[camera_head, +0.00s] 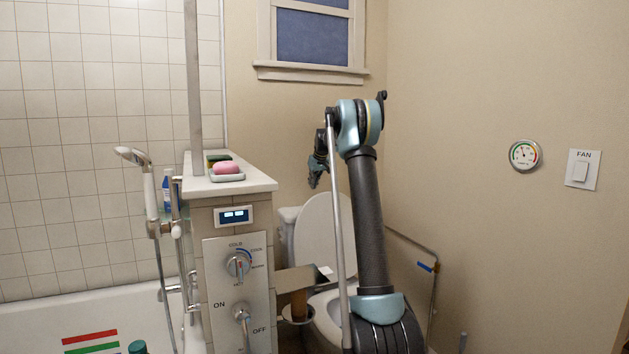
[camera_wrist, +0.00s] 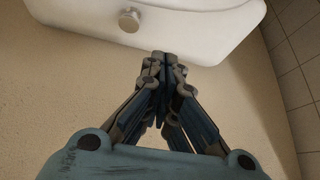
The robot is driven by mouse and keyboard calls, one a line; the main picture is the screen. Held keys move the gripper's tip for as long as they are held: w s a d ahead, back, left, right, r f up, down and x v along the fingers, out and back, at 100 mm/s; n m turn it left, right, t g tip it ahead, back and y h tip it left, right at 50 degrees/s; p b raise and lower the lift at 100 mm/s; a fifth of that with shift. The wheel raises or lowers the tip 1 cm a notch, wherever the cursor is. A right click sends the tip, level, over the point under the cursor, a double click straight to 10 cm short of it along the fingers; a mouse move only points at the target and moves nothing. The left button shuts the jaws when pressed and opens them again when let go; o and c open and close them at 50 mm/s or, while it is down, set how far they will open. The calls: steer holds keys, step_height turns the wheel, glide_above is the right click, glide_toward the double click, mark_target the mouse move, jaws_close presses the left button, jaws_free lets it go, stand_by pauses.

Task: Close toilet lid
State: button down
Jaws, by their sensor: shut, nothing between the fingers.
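The toilet lid (camera_head: 316,235) is raised, standing upright against the white tank (camera_head: 288,214) in the head view. The toilet bowl (camera_head: 325,318) lies below it, partly hidden by my arm and a metal plate. My gripper (camera_head: 313,184) hangs above the tank and lid, near the back wall, apart from the lid as far as I can tell. In the wrist view, its fingers (camera_wrist: 162,60) are shut together and empty. Beyond the fingertips is a white rounded body, apparently the tank, with a round metal knob (camera_wrist: 130,19). The lid cannot be made out there.
A tiled partition with a control panel (camera_head: 238,283) stands left of the toilet, with pink soap (camera_head: 227,168) in a dish on top. A grab rail (camera_head: 435,270) is on the right wall. A bathtub (camera_head: 60,318) lies at the left. A window (camera_head: 312,38) is above.

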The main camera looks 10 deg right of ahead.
steer(key=shift+s+d+f, duration=0.3)
steer(key=shift+s+f, duration=0.3)
steer(key=shift+s, duration=0.1)
steer(key=shift+s+d+f, duration=0.25)
steer(key=shift+s+f, duration=0.35)
steer(key=shift+s, duration=0.05)
steer(key=shift+s, duration=0.2)
